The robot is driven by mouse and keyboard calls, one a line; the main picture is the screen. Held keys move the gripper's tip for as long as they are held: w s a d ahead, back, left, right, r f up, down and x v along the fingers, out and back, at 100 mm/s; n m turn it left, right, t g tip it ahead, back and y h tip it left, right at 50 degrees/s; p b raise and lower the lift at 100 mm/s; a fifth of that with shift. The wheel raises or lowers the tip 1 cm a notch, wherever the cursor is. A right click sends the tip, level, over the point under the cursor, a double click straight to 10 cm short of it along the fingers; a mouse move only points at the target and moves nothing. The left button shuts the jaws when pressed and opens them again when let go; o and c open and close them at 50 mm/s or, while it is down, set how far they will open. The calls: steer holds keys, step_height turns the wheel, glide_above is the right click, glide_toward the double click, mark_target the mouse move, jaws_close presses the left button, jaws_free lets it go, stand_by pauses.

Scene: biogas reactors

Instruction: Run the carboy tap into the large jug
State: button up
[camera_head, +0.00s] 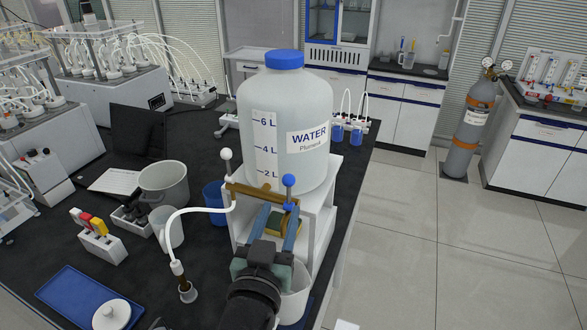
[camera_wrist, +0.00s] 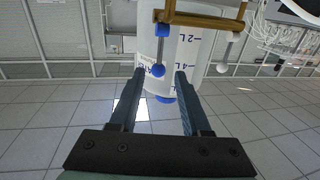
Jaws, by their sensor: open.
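The white carboy (camera_head: 310,105), labelled WATER with a blue cap, stands on a white stand. A brass bar (camera_head: 262,195) at its foot carries a white-knobbed lever (camera_head: 226,165) and a blue-knobbed lever (camera_head: 288,183). In the wrist view, the blue knob (camera_wrist: 158,70) appears between my fingertips; I cannot tell whether they touch it. My gripper (camera_head: 278,220) is open and empty before the bar; it also shows in the wrist view (camera_wrist: 160,76). A pale vessel (camera_head: 294,302) is partly hidden behind my wrist, and another (camera_head: 170,228) stands left. Which is the large jug is unclear.
A white hose (camera_head: 185,212) curves from the bar's left end down to a small holder (camera_head: 187,291). A grey pot (camera_head: 164,182), a blue cup (camera_head: 213,197), a rack (camera_head: 100,242) and a blue tray (camera_head: 75,295) crowd the left.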

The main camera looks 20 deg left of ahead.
mark_target(292, 177)
steer(key=w+p, duration=0.1)
steer(key=w, duration=0.2)
steer(key=w+a+p, duration=0.1)
steer(key=w, duration=0.3)
steer(key=w+p, duration=0.1)
steer(key=w, duration=0.3)
steer(key=shift+a, duration=0.35)
jaws_close()
steer(key=shift+r, duration=0.1)
